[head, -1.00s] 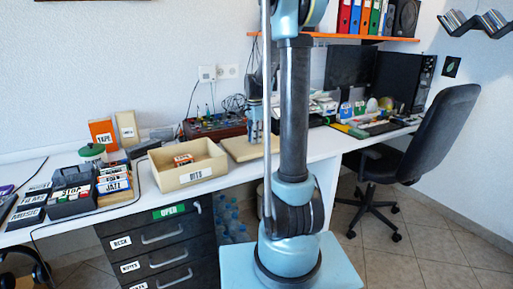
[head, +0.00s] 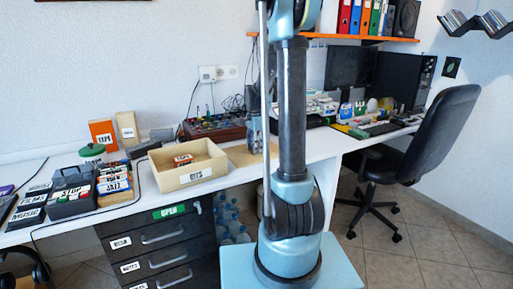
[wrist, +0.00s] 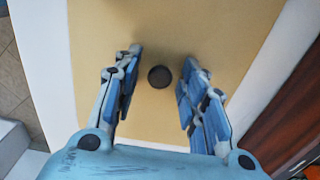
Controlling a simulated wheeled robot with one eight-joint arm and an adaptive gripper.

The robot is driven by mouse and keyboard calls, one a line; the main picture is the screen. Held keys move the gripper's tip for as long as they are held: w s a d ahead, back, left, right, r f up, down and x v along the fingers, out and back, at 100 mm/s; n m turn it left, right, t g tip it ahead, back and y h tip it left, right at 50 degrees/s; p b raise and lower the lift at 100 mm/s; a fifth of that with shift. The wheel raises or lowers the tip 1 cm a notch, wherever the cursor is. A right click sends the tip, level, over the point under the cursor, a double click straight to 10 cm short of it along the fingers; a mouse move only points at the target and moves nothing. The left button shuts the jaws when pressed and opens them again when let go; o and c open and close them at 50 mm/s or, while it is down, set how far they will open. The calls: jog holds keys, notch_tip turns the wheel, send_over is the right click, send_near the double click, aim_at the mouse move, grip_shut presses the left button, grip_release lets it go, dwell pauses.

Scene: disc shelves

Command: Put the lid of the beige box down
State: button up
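The beige box (head: 197,176), labelled BITS, stands uncovered on the white desk with a small orange-labelled item (head: 183,159) inside. Its flat beige lid (head: 238,156) lies on the desk just right of the box, partly hidden behind my arm. In the wrist view the lid (wrist: 160,125) fills the middle, with a dark round knob (wrist: 160,77). My gripper (wrist: 161,62) is open above the lid, its fingers on both sides of the knob with gaps. In the head view my gripper (head: 256,138) is low over the lid, partly hidden by my arm column.
A dark red-brown device with knobs (head: 213,127) stands behind the lid. A dark drawer cabinet (head: 158,245) is under the desk. A black chair (head: 435,130) stands right.

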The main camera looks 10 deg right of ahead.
jog(key=shift+r, duration=0.15)
notch_tip(320, 180, up, 12)
jog(key=s+f+n+t, duration=0.1)
jog(key=s+n, duration=0.6)
jog(key=s, duration=1.2)
jog(key=s+f+n, duration=0.3)
jog(key=s+f, duration=0.2)
jog(key=s, duration=0.3)
jog(key=s+d+f+n+t, duration=0.1)
jog(key=s+f+n, duration=0.3)
jog(key=s+f, duration=0.2)
jog(key=shift+s+f+n, duration=0.25)
jog(key=shift+s+n, duration=0.05)
jog(key=shift+s, duration=0.6)
jog(key=shift+d, duration=0.1)
jog(key=shift+s, duration=0.1)
